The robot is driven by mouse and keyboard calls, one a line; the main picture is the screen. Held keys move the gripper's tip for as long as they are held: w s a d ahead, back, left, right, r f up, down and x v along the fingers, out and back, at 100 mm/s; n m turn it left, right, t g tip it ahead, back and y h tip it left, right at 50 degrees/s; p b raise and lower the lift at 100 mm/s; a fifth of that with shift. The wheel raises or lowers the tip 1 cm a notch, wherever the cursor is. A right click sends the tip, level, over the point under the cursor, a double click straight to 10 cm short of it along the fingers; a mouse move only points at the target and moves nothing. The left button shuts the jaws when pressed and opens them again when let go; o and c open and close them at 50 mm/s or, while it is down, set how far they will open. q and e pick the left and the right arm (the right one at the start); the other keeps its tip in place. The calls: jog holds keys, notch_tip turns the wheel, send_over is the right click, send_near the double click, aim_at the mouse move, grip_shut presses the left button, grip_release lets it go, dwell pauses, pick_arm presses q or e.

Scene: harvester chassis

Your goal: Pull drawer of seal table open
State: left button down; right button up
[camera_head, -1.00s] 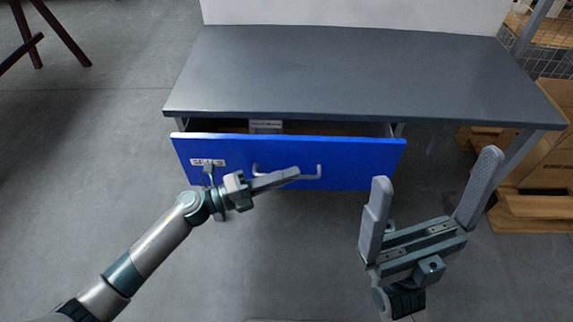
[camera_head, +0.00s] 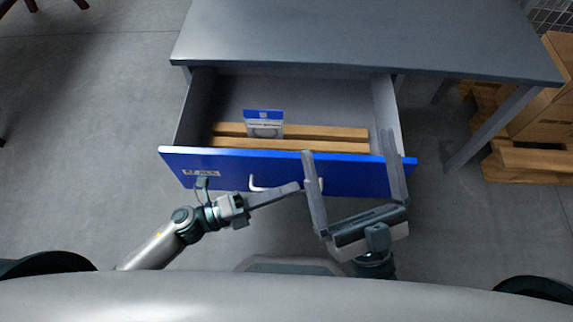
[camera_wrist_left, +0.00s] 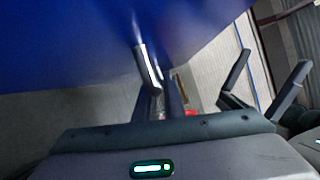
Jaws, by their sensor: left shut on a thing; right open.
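The seal table (camera_head: 350,38) has a dark grey top and a drawer with a blue front (camera_head: 225,166). The drawer stands well out from the table, and its inside shows. A light metal handle (camera_head: 257,184) is on the drawer front. My left gripper (camera_head: 296,187) is at the handle, shut on it; in the left wrist view the handle (camera_wrist_left: 148,68) runs down between the fingers. My right gripper (camera_head: 348,146) is open and empty, its fingers overlapping the right part of the drawer front in the head view. It also shows in the left wrist view (camera_wrist_left: 272,75).
Inside the drawer are wooden strips (camera_head: 320,135) and a blue-and-white packet (camera_head: 264,125). Wooden pallets or crates (camera_head: 535,125) stand at the right. Grey floor (camera_head: 90,120) is clear at the left. My own base fills the bottom.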

pick_arm(q)
jog(key=s, duration=0.6)
jog(key=shift+s+p, duration=0.25)
jog(key=shift+p, duration=0.1)
pick_arm(e)
jog(key=shift+w+a+f+g, duration=0.2)
jog(key=shift+f+g, duration=0.2)
jog(key=shift+f, duration=0.25)
jog(key=shift+w+a+f+g, duration=0.2)
jog(key=shift+f+g, duration=0.2)
jog(key=shift+f, duration=0.2)
pick_arm(q)
jog(key=c, duration=1.8)
grip_release()
jog(key=shift+c, duration=0.2)
jog(key=shift+a, duration=0.1)
jog(key=v, duration=1.7)
